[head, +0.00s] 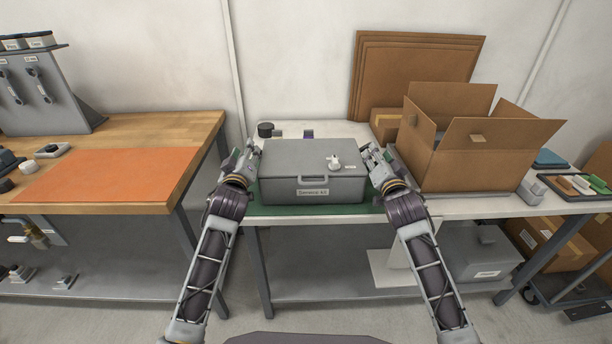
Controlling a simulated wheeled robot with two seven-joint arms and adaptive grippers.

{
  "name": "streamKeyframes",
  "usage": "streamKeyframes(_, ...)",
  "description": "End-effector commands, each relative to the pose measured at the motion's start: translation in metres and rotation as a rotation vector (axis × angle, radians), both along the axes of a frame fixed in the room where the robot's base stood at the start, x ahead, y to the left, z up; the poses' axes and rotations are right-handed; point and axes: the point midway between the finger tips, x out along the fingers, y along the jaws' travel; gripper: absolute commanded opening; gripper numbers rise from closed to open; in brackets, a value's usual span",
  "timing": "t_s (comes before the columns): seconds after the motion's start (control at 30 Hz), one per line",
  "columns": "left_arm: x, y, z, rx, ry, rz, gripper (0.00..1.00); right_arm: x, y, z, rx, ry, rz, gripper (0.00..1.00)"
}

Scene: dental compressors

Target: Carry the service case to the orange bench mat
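The grey service case (313,182) sits in the middle on a green mat (300,211) on the white table. It has a front handle, a label and a small white fitting on its lid. My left gripper (252,163) is at the case's left side and my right gripper (373,160) is at its right side. The fingertips are small and partly hidden by the case and gripper bodies, so I cannot tell whether they grip it. The orange bench mat (110,175) lies flat and bare on the wooden bench at left.
An open cardboard box (475,150) stands on the white table close to the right arm. A gap separates the wooden bench (150,125) from the white table (460,207). A grey panel with handles (45,95) stands at the bench's back left. Small parts lie left of the orange mat.

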Motion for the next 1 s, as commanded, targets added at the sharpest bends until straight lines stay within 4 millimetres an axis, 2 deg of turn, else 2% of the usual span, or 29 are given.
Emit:
streamKeyframes(0.1,-0.0001,0.0,0.0,0.0,0.0,0.0,0.36,-0.0001,0.0,0.0,0.0,0.0,0.0,0.36)
streamKeyframes(0.4,-0.0002,0.0002,-0.0002,0.0,0.001,0.001,0.0,-0.0001,-0.0009,-0.0008,-0.001,0.002,-0.001,0.0)
streamKeyframes(1.0,0.0002,0.0032,-0.0017,0.003,0.003,0.006,0.0,0.0,-0.0033,-0.0056,-0.008,0.01,-0.006,0.0)
